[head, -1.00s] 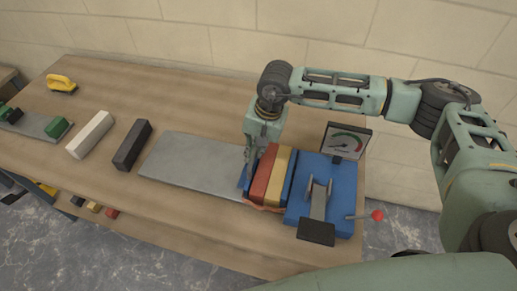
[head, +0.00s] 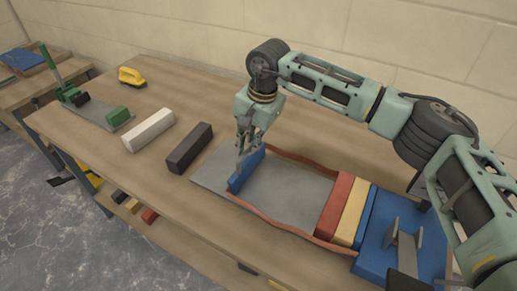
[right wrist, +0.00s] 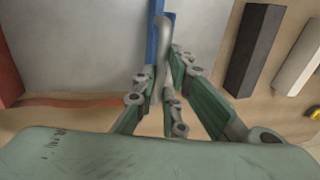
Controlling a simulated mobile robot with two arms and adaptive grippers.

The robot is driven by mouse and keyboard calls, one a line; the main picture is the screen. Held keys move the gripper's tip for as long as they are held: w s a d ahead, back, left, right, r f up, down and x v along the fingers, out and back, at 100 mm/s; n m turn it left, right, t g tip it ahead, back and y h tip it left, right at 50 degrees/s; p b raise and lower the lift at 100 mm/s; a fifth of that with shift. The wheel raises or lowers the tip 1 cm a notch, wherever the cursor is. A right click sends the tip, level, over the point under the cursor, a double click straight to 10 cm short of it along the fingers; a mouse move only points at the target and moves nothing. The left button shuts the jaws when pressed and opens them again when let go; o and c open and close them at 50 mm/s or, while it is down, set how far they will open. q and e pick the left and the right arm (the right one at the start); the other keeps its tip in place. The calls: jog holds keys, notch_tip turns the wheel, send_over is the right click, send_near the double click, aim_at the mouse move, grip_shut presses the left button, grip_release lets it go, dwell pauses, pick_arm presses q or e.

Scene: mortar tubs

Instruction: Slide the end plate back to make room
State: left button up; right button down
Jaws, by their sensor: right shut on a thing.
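The blue end plate (head: 246,172) stands upright across the grey metal bed (head: 285,190), toward its left end. It also shows in the right wrist view (right wrist: 152,45). My right gripper (head: 246,146) is shut on the plate's upper edge; its fingertips (right wrist: 163,40) meet there. A red block (head: 335,203), a yellow block (head: 351,212) and a blue plate stand together at the bed's right end, against the blue unit (head: 378,245). Bare bed lies between the end plate and the red block. A reddish strap (head: 262,216) runs along both sides. My left gripper is out of view.
A dark bar (head: 190,147) and a white bar (head: 149,130) lie left of the bed on the wooden bench (head: 190,98). Farther left are a yellow-handled tool (head: 131,76) and a second grey bed with green parts (head: 102,113). The bench behind the bed is clear.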

jog(key=shift+w+a, duration=0.15)
jog(key=shift+a, duration=0.1)
jog(key=c, duration=1.8)
grip_release()
jog(key=shift+d, duration=0.1)
jog(key=shift+c, duration=0.2)
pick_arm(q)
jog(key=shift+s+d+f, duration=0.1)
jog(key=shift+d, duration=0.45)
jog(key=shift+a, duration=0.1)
pick_arm(e)
jog(key=shift+r, duration=0.25)
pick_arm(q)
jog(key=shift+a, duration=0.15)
pick_arm(e)
notch_tip(320, 180, up, 11)
jog(key=s+d, duration=0.1)
jog(key=d, duration=0.1)
jog(key=shift+s+r, duration=0.2)
